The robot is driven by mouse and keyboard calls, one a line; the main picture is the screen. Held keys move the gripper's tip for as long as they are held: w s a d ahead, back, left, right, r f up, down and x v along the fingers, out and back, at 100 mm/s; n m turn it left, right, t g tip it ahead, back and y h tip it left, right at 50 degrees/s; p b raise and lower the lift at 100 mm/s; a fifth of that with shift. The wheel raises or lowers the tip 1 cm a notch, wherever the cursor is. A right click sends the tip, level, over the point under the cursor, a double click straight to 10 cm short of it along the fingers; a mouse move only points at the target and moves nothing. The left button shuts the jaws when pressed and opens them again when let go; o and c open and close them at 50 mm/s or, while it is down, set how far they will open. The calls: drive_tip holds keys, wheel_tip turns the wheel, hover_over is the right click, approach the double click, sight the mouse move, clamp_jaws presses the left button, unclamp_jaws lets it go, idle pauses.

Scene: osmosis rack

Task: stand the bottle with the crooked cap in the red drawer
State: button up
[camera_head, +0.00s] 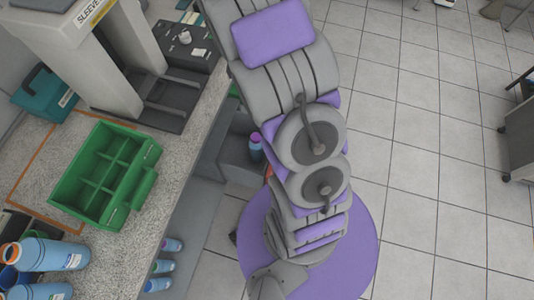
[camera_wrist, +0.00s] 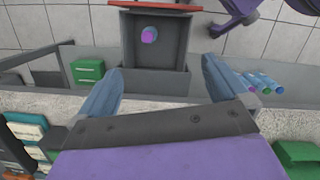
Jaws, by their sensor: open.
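The drawer with the red front edge (camera_wrist: 155,6) is pulled out in the wrist view, a grey box with an open top. A bottle with a purple-pink cap (camera_wrist: 149,35) is inside it and looks upright, touching no finger. It also shows in the head view as a blue bottle with a purple cap (camera_head: 255,148), left of my arm. Whether its cap is crooked is too small to tell. My gripper (camera_wrist: 161,68) is open and empty, its two blue-grey fingers wide apart, over the counter edge side of the drawer. The head view does not show my gripper clearly.
A green divided crate (camera_head: 82,205) is on the speckled counter (camera_head: 190,150), near large blue bottles (camera_head: 55,254) and a grey machine (camera_head: 95,60). Several small bottles (camera_head: 165,266) are below the counter's edge. The tiled floor at right is mostly clear.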

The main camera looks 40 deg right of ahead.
drive_tip(key=s+a+r+m, duration=0.6)
drive_tip(key=s+a+r, duration=0.2)
drive_tip(key=s+r, duration=0.5)
drive_tip(key=s+a+r+m, duration=0.2)
drive_tip(key=s, duration=0.5)
drive_tip(key=s+a+r+m+y, duration=0.1)
drive_tip(key=s+a+r+m, duration=0.1)
drive_tip(key=s, duration=0.6)
drive_tip(key=shift+s+a, duration=0.2)
drive_tip(key=shift+a, duration=0.55)
